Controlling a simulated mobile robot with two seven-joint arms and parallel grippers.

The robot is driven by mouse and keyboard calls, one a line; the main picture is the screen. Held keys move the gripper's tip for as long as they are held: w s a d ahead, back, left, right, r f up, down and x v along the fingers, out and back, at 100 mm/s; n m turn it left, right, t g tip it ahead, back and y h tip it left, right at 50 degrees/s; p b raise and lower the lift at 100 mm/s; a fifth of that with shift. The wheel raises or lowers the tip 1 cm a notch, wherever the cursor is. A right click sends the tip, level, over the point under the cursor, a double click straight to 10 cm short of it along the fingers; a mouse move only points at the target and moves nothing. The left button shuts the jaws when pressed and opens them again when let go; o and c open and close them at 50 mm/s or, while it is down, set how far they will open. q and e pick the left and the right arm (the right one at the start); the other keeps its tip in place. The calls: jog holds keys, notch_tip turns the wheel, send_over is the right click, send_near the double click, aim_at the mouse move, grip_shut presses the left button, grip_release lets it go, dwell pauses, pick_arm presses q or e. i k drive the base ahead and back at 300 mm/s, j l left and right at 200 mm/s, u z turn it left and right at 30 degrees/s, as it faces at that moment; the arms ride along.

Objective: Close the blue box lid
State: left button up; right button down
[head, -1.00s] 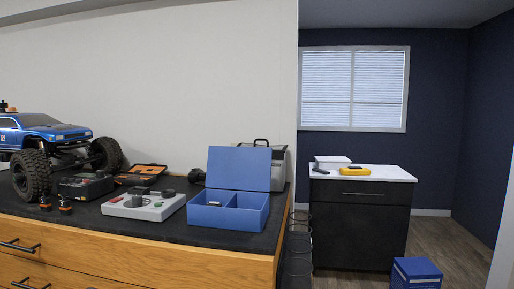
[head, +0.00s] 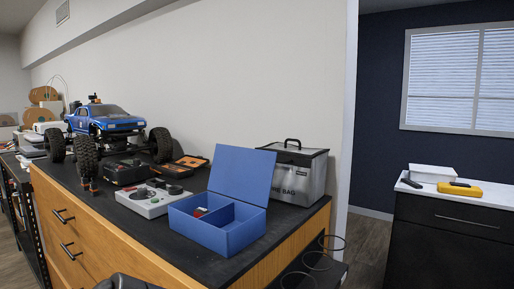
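The blue box (head: 226,238) stands near the front right of the dark worktop. Its blue lid (head: 243,174) is open, raised at the back and leaning slightly backward. A divider splits the inside into compartments, and a small red and white item (head: 200,212) shows in the left one. Neither gripper can be made out in the head view. A dark shape at the bottom edge may be part of my own body.
A grey bag labelled BAG (head: 298,172) stands behind and right of the lid. A grey control unit (head: 153,198) sits left of the box. A blue RC crawler (head: 108,124) stands farther left. Black wire rings (head: 324,250) lie beyond the worktop's right end.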

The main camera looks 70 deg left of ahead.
aim_at(246, 175)
jog(key=i+l+u, duration=0.1)
jog(key=i+u, duration=0.4)
jog(key=i, duration=0.85)
jog(key=i+u, duration=0.15)
jog(key=u, duration=0.25)
jog(key=i+u, duration=0.15)
jog(key=u, duration=0.25)
jog(key=i+l+u, duration=0.1)
jog(key=u, duration=1.85)
